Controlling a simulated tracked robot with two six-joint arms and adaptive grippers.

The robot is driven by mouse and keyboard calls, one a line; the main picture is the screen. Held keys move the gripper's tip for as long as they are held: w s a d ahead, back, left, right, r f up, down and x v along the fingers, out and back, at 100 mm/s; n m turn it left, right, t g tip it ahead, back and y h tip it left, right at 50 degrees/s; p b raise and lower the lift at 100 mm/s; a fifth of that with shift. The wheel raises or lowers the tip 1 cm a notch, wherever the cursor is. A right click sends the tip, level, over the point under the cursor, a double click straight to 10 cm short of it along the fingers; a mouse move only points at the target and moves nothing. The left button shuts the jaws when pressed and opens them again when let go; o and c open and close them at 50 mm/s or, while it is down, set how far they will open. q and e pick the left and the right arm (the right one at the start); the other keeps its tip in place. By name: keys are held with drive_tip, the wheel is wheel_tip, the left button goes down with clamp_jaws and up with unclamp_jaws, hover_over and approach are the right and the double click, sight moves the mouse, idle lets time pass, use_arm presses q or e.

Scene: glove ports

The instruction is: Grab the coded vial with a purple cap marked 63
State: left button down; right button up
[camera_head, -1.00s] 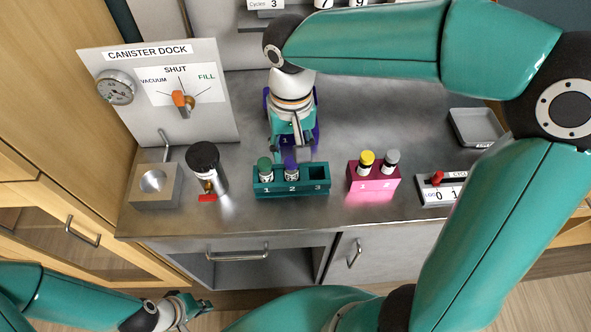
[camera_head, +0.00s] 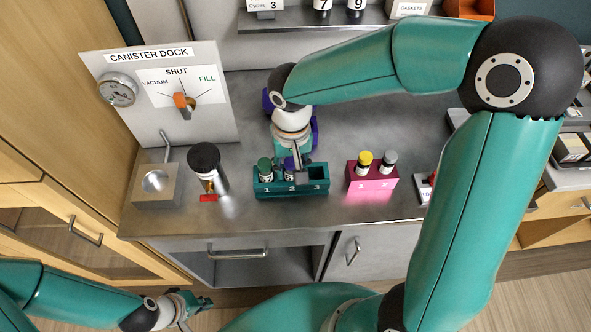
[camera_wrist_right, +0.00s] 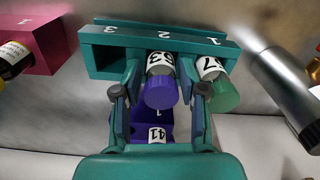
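The purple-capped vial (camera_wrist_right: 161,84), its label reading 63 upside down, stands in slot 2 of the teal rack (camera_wrist_right: 105,62). In the head view the teal rack (camera_head: 290,187) is on the steel counter, and the vial (camera_head: 288,168) is partly hidden by my right gripper (camera_head: 298,162). In the wrist view my right gripper (camera_wrist_right: 160,98) is open, one finger on each side of the purple cap, with gaps visible. My left gripper (camera_head: 195,308) is low at the left, away from the counter, too small to judge.
A green-capped vial (camera_wrist_right: 222,94) stands close beside the right finger in slot 1; slot 3 is empty. A purple rack (camera_head: 314,128) is behind, a pink rack (camera_head: 371,186) with yellow- and grey-capped vials at right. A black-topped canister (camera_head: 206,165) stands left.

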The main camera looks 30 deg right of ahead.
drive_tip(key=c, duration=0.6)
drive_tip(key=shift+o, duration=0.2)
drive_tip(key=shift+r, duration=0.1)
